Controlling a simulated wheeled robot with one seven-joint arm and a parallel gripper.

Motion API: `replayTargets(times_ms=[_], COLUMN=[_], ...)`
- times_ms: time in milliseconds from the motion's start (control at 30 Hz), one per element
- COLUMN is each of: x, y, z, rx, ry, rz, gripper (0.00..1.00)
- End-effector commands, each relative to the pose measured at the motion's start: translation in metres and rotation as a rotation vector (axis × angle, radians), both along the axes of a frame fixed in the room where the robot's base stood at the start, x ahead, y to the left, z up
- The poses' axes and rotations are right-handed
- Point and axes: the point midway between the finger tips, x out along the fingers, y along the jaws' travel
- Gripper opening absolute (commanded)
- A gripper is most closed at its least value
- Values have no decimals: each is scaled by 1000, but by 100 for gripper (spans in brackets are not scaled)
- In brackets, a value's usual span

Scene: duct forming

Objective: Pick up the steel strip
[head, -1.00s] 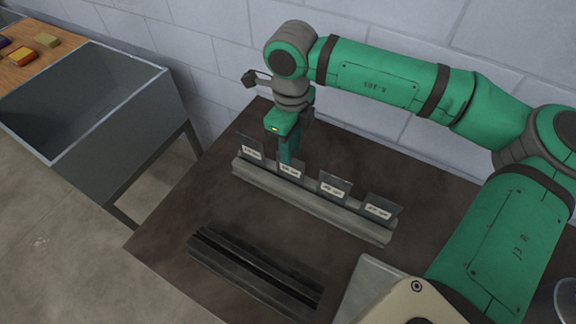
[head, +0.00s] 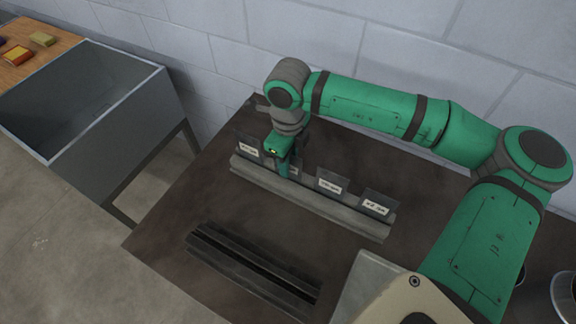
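Several dark thin plates with white labels stand upright in a long grey slotted rack (head: 340,213) on the dark table. The leftmost plate (head: 247,146), a plate right of the middle (head: 331,182) and the rightmost plate (head: 379,203) show clearly. The second plate from the left is mostly hidden behind my gripper. I cannot read the labels or tell which plate is the steel strip. My gripper (head: 285,171) points down at that second plate, low over the rack. Its fingers overlap in this view, so I cannot tell whether they are open, shut or touching the plate.
A dark grooved metal form (head: 255,272) lies in front of the rack. A pale flat panel (head: 366,283) is at the front right. An open grey bin (head: 112,150) stands left of the table, beside a wooden top (head: 22,52) with coloured blocks. A block wall runs behind.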

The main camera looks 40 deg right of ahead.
Motion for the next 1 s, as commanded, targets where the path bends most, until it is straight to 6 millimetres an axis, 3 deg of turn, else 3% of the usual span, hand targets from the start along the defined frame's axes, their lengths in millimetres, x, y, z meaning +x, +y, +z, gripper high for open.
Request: replayTargets(times_ms=[767,900,1000], x=[0,0,0], y=[0,0,0], z=[-5,-5,-5], rx=[0,0,0], ry=[1,1,1], rz=[0,0,0], gripper=[24,0,0])
